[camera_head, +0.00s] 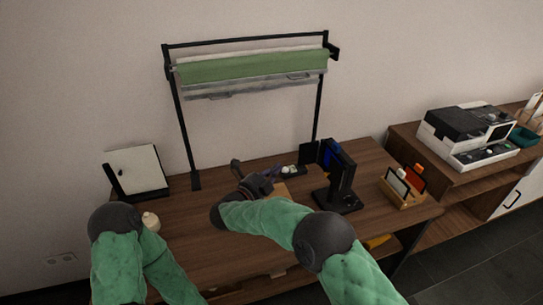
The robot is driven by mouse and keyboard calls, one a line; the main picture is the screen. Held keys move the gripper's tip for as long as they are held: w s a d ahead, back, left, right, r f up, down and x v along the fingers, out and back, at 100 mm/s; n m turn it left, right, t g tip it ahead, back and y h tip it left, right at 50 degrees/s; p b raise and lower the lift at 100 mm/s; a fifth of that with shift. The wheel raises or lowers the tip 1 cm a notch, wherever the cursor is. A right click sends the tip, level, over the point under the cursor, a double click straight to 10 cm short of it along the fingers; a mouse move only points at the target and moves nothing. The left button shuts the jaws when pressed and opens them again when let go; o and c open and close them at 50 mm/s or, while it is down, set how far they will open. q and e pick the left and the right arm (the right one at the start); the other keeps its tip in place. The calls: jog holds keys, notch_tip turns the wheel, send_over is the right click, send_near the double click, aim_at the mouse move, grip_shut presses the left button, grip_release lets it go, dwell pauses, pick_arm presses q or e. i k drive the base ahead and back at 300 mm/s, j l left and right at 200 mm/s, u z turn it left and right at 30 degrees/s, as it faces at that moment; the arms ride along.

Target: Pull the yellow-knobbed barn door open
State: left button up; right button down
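I cannot make out a barn door or a yellow knob. My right gripper (254,175) is over the back middle of the wooden table (190,235); its dark fingers look spread, with nothing visible between them. A tan flat piece (281,190) lies beside it, partly hidden by my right arm. A yellow-orange item (376,241) shows low under the table's right part; its shape is unclear. My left arm enters at the lower left, and its gripper is out of view.
A black stand (340,180) and a wooden card holder (402,190) stand to the right. A white panel on a black base (138,172) is at the left, near a small cream object (151,221). A black frame with a green roll (252,66) rises behind. A machine (468,135) sits on the right cabinet.

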aim_at(335, 173)
jog(key=k+l, duration=0.2)
jog(key=k, duration=0.3)
jog(key=k+l, duration=0.2)
jog(key=k, duration=0.25)
